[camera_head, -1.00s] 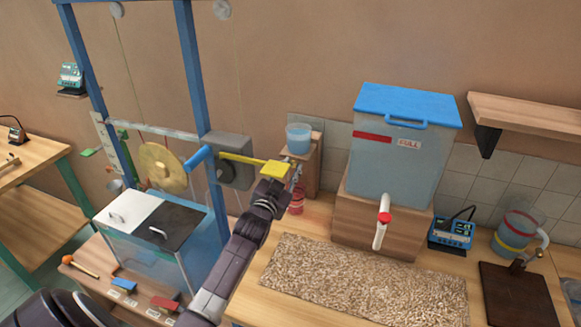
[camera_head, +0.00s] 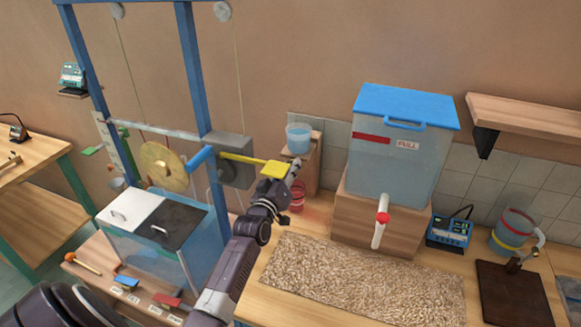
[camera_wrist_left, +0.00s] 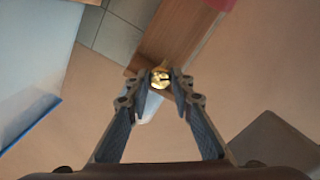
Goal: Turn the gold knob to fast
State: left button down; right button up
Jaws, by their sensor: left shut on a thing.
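The gold knob (camera_wrist_left: 160,78) shows small and shiny between the fingertips of my left gripper (camera_wrist_left: 161,82) in the left wrist view. The fingers are shut on it, one on each side. The knob's marks and its setting cannot be read. In the head view my left gripper (camera_head: 295,170) is beside the wooden stand under the small water cup, just right of the yellow paddle (camera_head: 276,170). The knob cannot be made out there. My right gripper is not in view.
The small water cup (camera_head: 298,138) stands above my left gripper, and a red object (camera_head: 297,197) is just below it. The blue-lidded tank (camera_head: 398,145) is to the right. A blue frame with a gold disc (camera_head: 163,167) is to the left.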

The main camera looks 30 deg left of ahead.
pick_arm(q)
jog(key=n, duration=1.1)
jog(key=shift+d+f, duration=0.1)
jog(key=shift+f, duration=0.1)
dwell(0.4)
jog(key=c, duration=1.7)
grip_release()
jog(key=shift+r, duration=0.15)
jog(key=v, duration=1.2)
